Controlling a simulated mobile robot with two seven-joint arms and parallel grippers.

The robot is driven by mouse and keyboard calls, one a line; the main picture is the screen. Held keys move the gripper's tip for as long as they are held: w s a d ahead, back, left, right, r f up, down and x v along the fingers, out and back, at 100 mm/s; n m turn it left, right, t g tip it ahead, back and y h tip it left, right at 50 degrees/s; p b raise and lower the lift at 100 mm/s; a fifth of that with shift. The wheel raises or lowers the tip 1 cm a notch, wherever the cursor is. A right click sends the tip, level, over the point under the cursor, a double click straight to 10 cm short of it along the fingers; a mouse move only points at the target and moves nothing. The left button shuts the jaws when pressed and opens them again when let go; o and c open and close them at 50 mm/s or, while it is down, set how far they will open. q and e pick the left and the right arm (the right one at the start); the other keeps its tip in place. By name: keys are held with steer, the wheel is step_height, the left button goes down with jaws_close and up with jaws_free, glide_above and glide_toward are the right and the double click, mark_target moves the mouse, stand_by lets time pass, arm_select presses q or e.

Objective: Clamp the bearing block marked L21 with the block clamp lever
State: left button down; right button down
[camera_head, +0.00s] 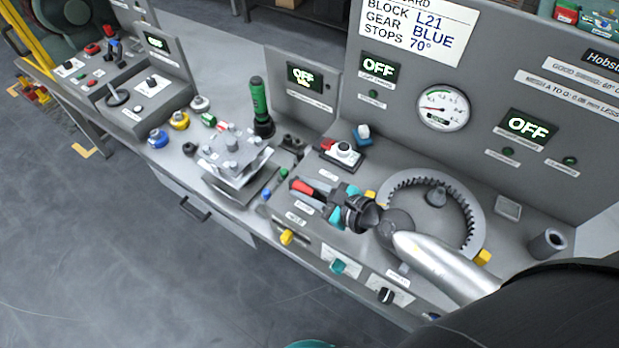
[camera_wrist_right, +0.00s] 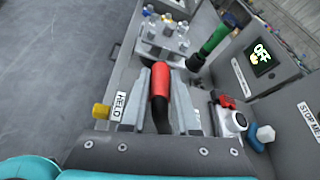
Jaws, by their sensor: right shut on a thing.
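The red-handled lever (camera_head: 301,187) stands on the bench in front of the gear ring. My right gripper (camera_head: 311,192) is shut on this lever, its fingers on both sides of the red grip. In the right wrist view the red grip (camera_wrist_right: 160,78) on its dark bent stem lies between the two grey fingers of the gripper (camera_wrist_right: 161,95). A "HELD" label (camera_wrist_right: 119,106) is beside it. The card (camera_head: 418,28) reads BLOCK L21, GEAR BLUE, STOPS 70°. I cannot make out a block marked L21; the gripper and arm hide part of the bench there. My left gripper is not in view.
A toothed gear ring (camera_head: 476,204) lies right of the gripper. A tilted plate with several pegs (camera_head: 233,152) and a green-handled tool (camera_head: 260,108) stand left. A red-and-white switch box (camera_head: 343,150) is behind. Yellow, teal and black knobs line the front edge. The displays read OFF.

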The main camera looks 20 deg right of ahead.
steer(key=shift+s+a+f+n+h, duration=0.25)
steer(key=shift+s+a+n+h, duration=0.05)
steer(key=shift+n+h, duration=0.1)
steer(key=shift+f+t, duration=0.1)
steer(key=shift+t, duration=0.2)
steer(key=c, duration=0.7)
jaws_free()
steer(key=shift+b+v, duration=1.1)
steer(key=shift+v, duration=6.55)
steer(key=shift+w, duration=0.1)
